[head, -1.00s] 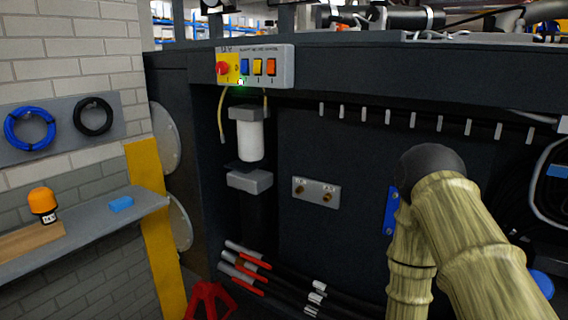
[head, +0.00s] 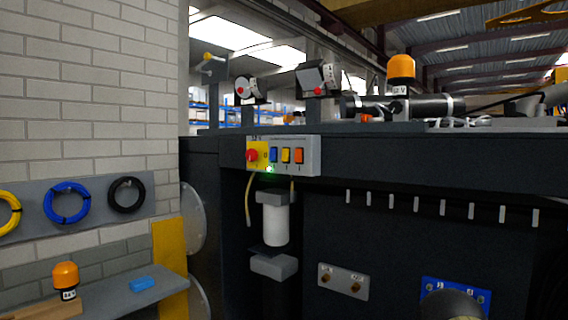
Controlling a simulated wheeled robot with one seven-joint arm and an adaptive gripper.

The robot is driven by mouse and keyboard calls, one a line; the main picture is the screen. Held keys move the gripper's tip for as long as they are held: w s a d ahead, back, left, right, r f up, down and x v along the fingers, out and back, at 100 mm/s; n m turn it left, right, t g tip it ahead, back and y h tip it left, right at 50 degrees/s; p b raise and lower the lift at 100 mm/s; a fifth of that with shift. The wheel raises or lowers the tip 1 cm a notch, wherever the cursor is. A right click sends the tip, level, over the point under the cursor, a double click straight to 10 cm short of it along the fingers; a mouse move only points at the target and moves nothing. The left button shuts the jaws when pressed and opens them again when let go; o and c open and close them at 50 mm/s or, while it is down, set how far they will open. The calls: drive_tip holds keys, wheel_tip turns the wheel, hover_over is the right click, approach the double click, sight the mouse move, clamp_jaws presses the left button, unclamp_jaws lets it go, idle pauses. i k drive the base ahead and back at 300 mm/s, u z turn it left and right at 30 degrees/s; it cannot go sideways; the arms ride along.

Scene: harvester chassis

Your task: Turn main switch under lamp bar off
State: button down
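A grey switch panel (head: 312,157) is fixed to the upper front of the dark chassis. At its left end a red rotary knob (head: 252,155) sits on a yellow plate (head: 262,163); I take this as the main switch. The knob's exact position is too small to read. Blue (head: 274,154), yellow (head: 286,155) and orange (head: 299,155) rocker switches sit to its right. A green light glows at the panel's lower edge. Two dark lamps (head: 317,79) stand above the panel. My gripper is out of view; only a dark part of my arm shows at the bottom right.
A white filter cylinder (head: 276,225) hangs below the panel. A brick wall with coiled cables (head: 66,203) and a shelf (head: 125,292) bearing an orange beacon (head: 66,281) stands at left. An orange beacon (head: 401,69) sits on the chassis top.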

sight(251, 154)
drive_tip(key=z, duration=0.2)
drive_tip(key=k, duration=0.4)
drive_tip(key=u, duration=1.25)
drive_tip(key=i, duration=0.9)
drive_tip(key=z, duration=0.4)
